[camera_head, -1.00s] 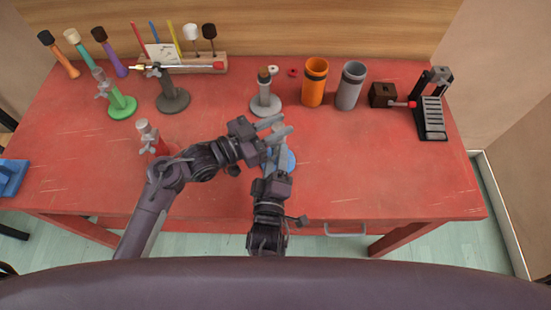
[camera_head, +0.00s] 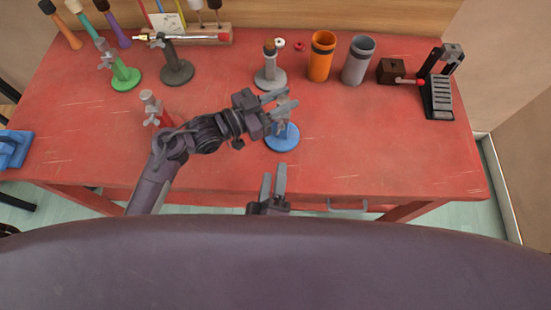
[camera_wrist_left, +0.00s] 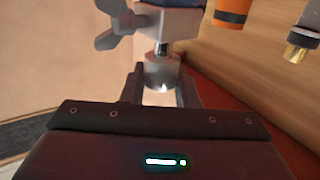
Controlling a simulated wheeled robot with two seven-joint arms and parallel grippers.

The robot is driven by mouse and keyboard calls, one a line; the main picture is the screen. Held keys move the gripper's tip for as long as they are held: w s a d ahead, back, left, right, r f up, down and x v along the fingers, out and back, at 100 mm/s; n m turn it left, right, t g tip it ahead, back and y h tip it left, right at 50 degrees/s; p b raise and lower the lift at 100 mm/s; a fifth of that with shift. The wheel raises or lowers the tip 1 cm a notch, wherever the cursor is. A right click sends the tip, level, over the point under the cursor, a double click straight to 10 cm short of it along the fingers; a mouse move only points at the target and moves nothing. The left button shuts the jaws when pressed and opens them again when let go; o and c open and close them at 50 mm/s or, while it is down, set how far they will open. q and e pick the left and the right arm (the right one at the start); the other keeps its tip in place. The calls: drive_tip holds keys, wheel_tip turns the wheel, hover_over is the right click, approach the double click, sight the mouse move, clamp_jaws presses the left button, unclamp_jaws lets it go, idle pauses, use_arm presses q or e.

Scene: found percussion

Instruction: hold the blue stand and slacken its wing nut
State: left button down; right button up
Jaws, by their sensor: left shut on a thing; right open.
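The blue stand (camera_head: 281,141) stands on the red table, its round blue base showing just below my left gripper (camera_head: 279,103). My left gripper comes in from the left and is shut on the stand's upright. In the left wrist view the grey post (camera_wrist_left: 162,72) sits between the fingers, under a grey block. The grey wing nut (camera_wrist_left: 113,24) sticks out from the left side of that block. The gripper hides most of the stand's top in the head view. My right gripper (camera_head: 273,181) is open and empty at the table's front edge, apart from the stand.
A grey stand (camera_head: 270,80) is behind the blue one, with an orange cup (camera_head: 320,58) and a grey cup (camera_head: 358,62) to its right. A red stand (camera_head: 157,115) is beside my left arm. The table's right front is clear.

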drive_tip(key=shift+s, duration=0.35)
use_arm(q)
drive_tip(key=c, duration=1)
unclamp_jaws()
drive_tip(key=shift+c, duration=0.2)
